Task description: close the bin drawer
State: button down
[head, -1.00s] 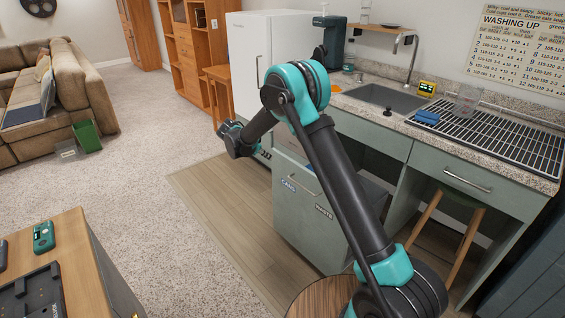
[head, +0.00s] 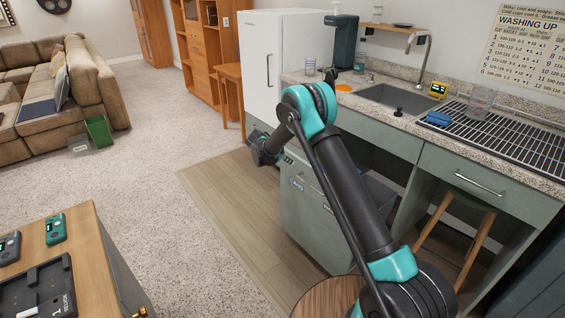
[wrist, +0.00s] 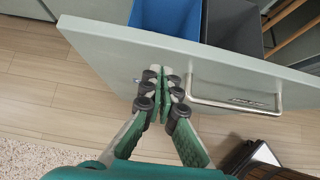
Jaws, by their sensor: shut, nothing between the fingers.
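The bin drawer (head: 309,221) is a grey-green front under the counter, standing pulled out, with a label at its upper left. In the wrist view the drawer front (wrist: 110,45) runs across the picture, with a bar handle (wrist: 235,106) on its right part. Behind its top edge are a blue bin (wrist: 166,17) and a dark grey bin (wrist: 232,22). My gripper (wrist: 166,75) is shut and empty, in front of the panel to the left of the handle. I cannot tell whether its tips touch the panel. In the head view my arm hides part of the drawer.
The counter with sink (head: 397,97) and drying rack (head: 490,132) is above. A stool (head: 472,203) stands under it at the right. A white fridge (head: 283,60) is behind. A wooden table (head: 85,245) is at the lower left. The carpet between is clear.

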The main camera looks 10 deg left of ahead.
jog(key=shift+w+d, duration=0.45)
jog(key=shift+w, duration=0.05)
